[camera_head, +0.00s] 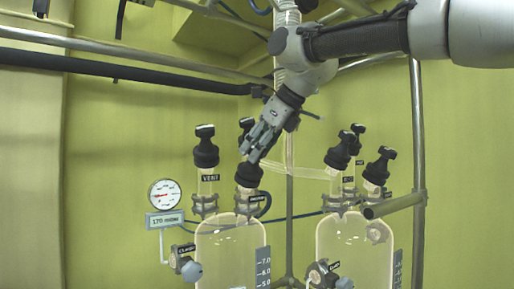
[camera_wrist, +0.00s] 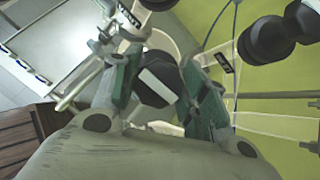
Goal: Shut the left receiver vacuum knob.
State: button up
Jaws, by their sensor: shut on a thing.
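The left receiver (camera_head: 230,250) is a clear glass vessel with two black knobs on top. The left one, the vent knob (camera_head: 206,148), stands upright behind a VENT label. The right one, the vacuum knob (camera_head: 248,175), sits under my gripper (camera_head: 254,152), which comes down from the upper right and partly hides the knob's top. In the wrist view, the dark knob (camera_wrist: 158,84) with a pale bar across its top lies between the green-padded fingers of my gripper (camera_wrist: 160,92). My gripper is shut on this knob. The knob's label cannot be read.
A right receiver (camera_head: 352,250) stands beside it with its own black knobs (camera_head: 340,152). A round gauge (camera_head: 165,194) with a digital display (camera_head: 165,219) is at left. Another black knob (camera_wrist: 268,40) is close at upper right in the wrist view. Metal pipes (camera_head: 416,130) frame the glassware.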

jog(key=o, duration=1)
jog(key=shift+o, duration=0.2)
jog(key=v, duration=1.2)
